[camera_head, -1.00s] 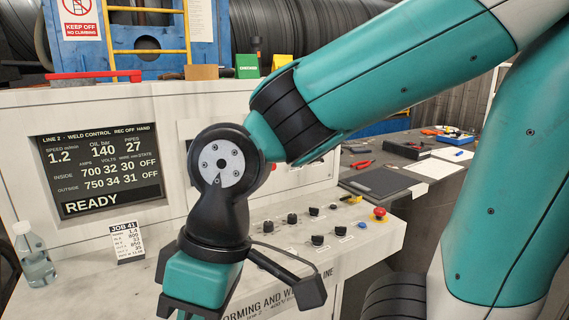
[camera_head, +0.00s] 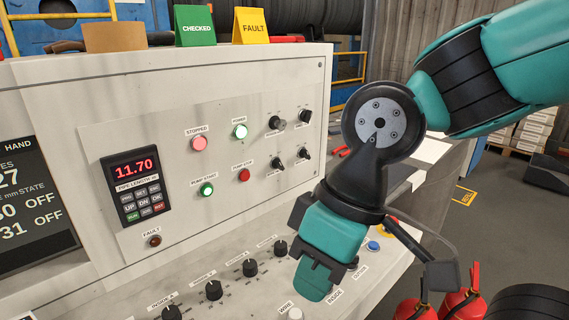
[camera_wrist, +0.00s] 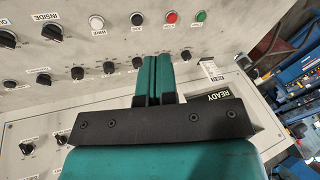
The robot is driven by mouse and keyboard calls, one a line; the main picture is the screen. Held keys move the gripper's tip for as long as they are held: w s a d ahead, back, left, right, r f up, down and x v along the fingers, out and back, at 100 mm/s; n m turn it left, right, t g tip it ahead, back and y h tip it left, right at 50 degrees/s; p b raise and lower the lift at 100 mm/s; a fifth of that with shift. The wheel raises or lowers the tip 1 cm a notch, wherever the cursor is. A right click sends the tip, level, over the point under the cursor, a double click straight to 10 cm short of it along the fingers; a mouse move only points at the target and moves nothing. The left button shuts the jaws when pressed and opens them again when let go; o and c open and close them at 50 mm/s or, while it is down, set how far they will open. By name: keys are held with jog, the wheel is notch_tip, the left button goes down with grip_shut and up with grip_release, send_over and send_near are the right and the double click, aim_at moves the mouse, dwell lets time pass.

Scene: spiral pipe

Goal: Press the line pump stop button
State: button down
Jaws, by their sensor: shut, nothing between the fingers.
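The pump stop button (camera_head: 244,175) is a small red round button on the upright console face, under a small label. The green pump start button (camera_head: 207,189) is to its left. My gripper (camera_head: 316,280) is shut and empty, with its fingers pointing down over the sloping desk. In the picture it is below and to the right of the pump stop button and apart from it. In the wrist view the shut fingers (camera_wrist: 153,78) reach toward rows of desk knobs. A red button (camera_wrist: 171,17) and a green button (camera_wrist: 201,15) show there; their labels are unreadable.
Black knobs (camera_head: 278,123) are to the right and a length counter (camera_head: 136,184) to the left. Desk knobs (camera_head: 250,267) lie below. Fire extinguishers (camera_head: 463,302) stand on the floor.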

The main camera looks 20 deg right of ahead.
jog(key=shift+w+d, duration=0.1)
jog(key=shift+w, duration=0.2)
jog(key=w+m+t+y+p, duration=0.25)
jog(key=w+m+p, duration=0.4)
jog(key=w, duration=0.75)
jog(key=w+d+f+m+t+p, duration=0.5)
jog(key=w+d+f+m+p, duration=0.1)
jog(key=w, duration=0.5)
jog(key=shift+d+f+m, duration=0.4)
jog(key=shift+f+m, duration=0.2)
jog(key=shift+m, duration=0.45)
jog(key=shift+h, duration=0.25)
